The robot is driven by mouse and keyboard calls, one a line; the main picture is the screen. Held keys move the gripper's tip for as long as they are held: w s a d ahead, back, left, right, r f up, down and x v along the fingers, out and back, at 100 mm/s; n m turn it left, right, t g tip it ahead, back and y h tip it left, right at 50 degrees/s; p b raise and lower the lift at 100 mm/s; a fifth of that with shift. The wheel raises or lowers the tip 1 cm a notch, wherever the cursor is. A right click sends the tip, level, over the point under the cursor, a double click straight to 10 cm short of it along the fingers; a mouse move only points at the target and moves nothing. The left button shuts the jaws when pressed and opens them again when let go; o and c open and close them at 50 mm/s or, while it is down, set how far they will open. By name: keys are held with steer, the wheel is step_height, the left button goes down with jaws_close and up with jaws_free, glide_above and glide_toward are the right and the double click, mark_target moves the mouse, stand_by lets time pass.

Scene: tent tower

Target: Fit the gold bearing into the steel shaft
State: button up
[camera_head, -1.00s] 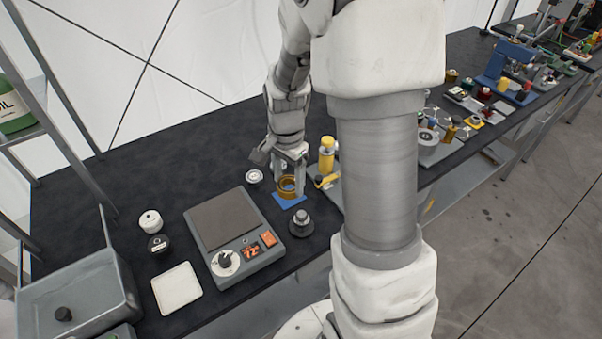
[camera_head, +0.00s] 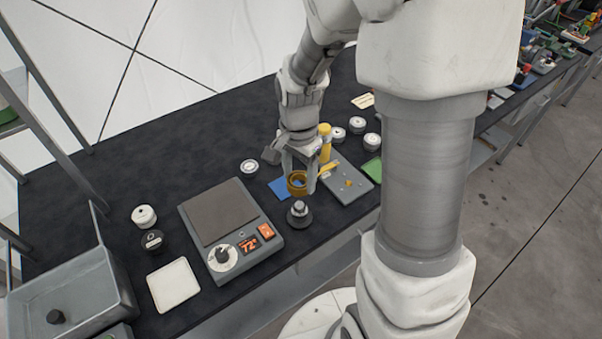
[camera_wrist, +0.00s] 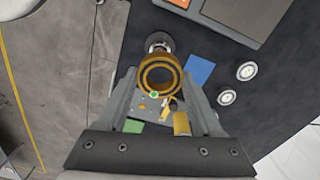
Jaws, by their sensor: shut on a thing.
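The gold bearing (camera_head: 297,181) is a ring held between the fingers of my gripper (camera_head: 299,178). In the wrist view the gold bearing (camera_wrist: 160,77) sits between the two fingertips of my gripper (camera_wrist: 160,85), its hole facing the camera. The steel shaft (camera_head: 299,211) stands upright on a dark round base on the table, just below and in front of the bearing in the head view. In the wrist view the steel shaft (camera_wrist: 158,41) shows beyond the bearing's edge, partly hidden by it. The bearing looks apart from the shaft.
A blue mat (camera_head: 280,188) lies bare beside the shaft. A hot plate (camera_head: 222,215) reading 72 stands to the left. A grey board with a yellow bottle (camera_head: 325,143) is at the right. White round pieces (camera_head: 249,168) lie behind. The table's front edge is close to the shaft.

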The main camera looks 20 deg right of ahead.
steer(key=shift+f, duration=0.1)
steer(key=b, duration=0.5)
glide_above(300, 204)
steer(key=shift+f, duration=2.8)
steer(key=shift+f+b, duration=1.3)
steer(key=shift+f, duration=0.5)
steer(key=o, duration=1.5)
steer(key=shift+r, duration=0.15)
step_height(300, 204, up, 17)
steer(key=shift+r+p, duration=0.1)
steer(key=shift+p, duration=0.95)
